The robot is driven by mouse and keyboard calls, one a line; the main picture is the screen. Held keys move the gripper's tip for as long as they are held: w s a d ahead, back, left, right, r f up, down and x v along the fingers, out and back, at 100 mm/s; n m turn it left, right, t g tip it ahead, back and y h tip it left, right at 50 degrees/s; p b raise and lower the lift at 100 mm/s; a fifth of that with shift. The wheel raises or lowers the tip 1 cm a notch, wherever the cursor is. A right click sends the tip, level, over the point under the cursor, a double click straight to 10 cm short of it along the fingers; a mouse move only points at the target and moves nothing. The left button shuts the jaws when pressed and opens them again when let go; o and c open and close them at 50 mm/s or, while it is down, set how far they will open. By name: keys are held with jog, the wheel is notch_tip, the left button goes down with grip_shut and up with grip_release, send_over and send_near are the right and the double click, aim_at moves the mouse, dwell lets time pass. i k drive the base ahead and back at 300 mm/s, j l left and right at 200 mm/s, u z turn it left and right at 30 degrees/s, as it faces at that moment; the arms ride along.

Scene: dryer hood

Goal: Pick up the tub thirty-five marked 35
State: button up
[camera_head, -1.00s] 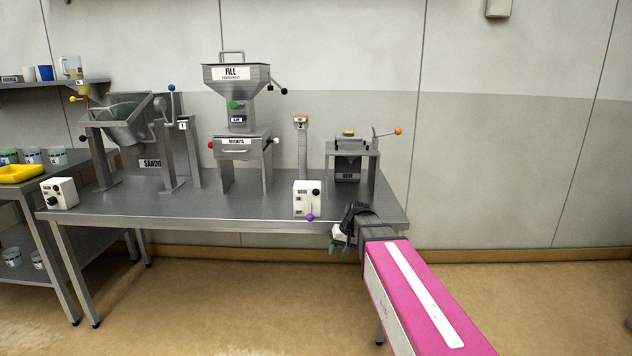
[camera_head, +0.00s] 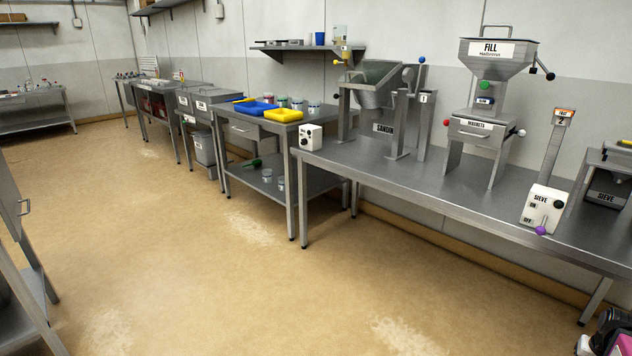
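Several small tubs with pale bodies and labels stand on the steel table in the middle, behind the trays; one is this tub (camera_head: 314,107). Another tub (camera_head: 281,183) is on that table's lower shelf. Their markings are too small to read, so I cannot tell which is marked 35. My gripper (camera_head: 606,338) is at the bottom right corner, partly cut off by the frame edge, far from the tubs. Its fingers are not clear enough to tell open from shut.
A blue tray (camera_head: 254,108) and a yellow tray (camera_head: 284,115) sit on the tub table. The long steel bench (camera_head: 440,192) with machines runs along the right. A steel unit (camera_head: 12,240) stands at the left edge. The floor (camera_head: 190,270) between is clear.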

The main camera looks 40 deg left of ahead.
aim_at(282, 180)
jog(key=u, duration=2)
jog(key=z, duration=2)
jog(key=j, duration=0.75)
jog(key=i+j, duration=0.1)
jog(key=j, duration=0.6)
jog(key=j+u, duration=0.1)
jog(key=j, duration=0.65)
jog(key=i+j, duration=0.1)
jog(key=j, duration=0.6)
jog(key=i+j, duration=0.1)
jog(key=j, duration=1.1)
jog(key=i+j+u, duration=0.1)
jog(key=j, duration=0.3)
jog(key=i+j, duration=0.1)
jog(key=j, duration=0.35)
jog(key=i+j, duration=0.1)
jog(key=j, duration=0.35)
jog(key=i+j+u, duration=0.1)
jog(key=j, duration=0.3)
jog(key=i+j, duration=0.1)
jog(key=j, duration=0.95)
jog(key=i+j+u, duration=0.1)
jog(key=j, duration=0.45)
jog(key=i+j, duration=0.1)
jog(key=j, duration=0.5)
jog(key=i+j, duration=0.1)
jog(key=j, duration=0.45)
jog(key=u, duration=0.05)
